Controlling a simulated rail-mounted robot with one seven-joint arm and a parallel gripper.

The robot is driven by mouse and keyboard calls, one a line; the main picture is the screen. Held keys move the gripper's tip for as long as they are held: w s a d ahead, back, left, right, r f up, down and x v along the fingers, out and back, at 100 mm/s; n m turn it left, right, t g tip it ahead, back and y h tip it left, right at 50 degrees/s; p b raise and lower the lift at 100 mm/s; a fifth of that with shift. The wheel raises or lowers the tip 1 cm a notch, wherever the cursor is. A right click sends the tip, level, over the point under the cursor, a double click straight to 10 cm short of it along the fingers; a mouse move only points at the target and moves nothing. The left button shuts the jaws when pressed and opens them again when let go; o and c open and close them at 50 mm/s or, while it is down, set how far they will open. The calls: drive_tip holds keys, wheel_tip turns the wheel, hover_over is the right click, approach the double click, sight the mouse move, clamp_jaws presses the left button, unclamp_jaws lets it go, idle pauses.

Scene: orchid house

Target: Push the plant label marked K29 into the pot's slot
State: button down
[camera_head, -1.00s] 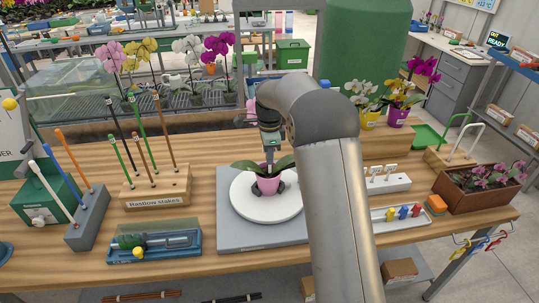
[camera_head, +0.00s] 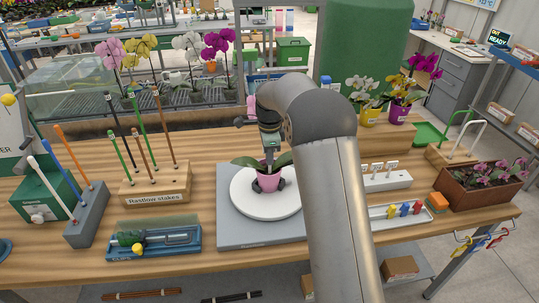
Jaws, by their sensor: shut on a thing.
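A small pink pot (camera_head: 268,182) with broad green leaves stands on a round white turntable (camera_head: 250,204) on a grey base. My gripper (camera_head: 270,160) points straight down, low over the pot and between the leaves. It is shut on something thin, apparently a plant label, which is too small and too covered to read. I cannot see the pot's slot or tell whether the label is in it. A white rack (camera_head: 391,182) with several upright white labels stands to the right, partly behind my arm. Their markings are not legible.
A wooden stake block (camera_head: 155,192), a grey stake block (camera_head: 87,215) and a blue tool tray (camera_head: 153,243) are to the left. A tray with coloured clips (camera_head: 404,212) and a flower planter (camera_head: 482,182) are to the right. My arm hides the table right of the turntable.

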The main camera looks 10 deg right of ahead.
sight(270, 167)
drive_tip(key=shift+f+b, duration=1.25)
drive_tip(key=shift+f, duration=1.05)
idle(0.5)
drive_tip(key=c, duration=1.5)
unclamp_jaws()
drive_tip(key=shift+w, duration=0.1)
drive_tip(key=shift+f, duration=0.1)
drive_tip(key=shift+r, duration=0.55)
wheel_tip(270, 167, up, 17)
drive_tip(key=shift+f+b, duration=0.15)
drive_tip(key=shift+b, duration=0.35)
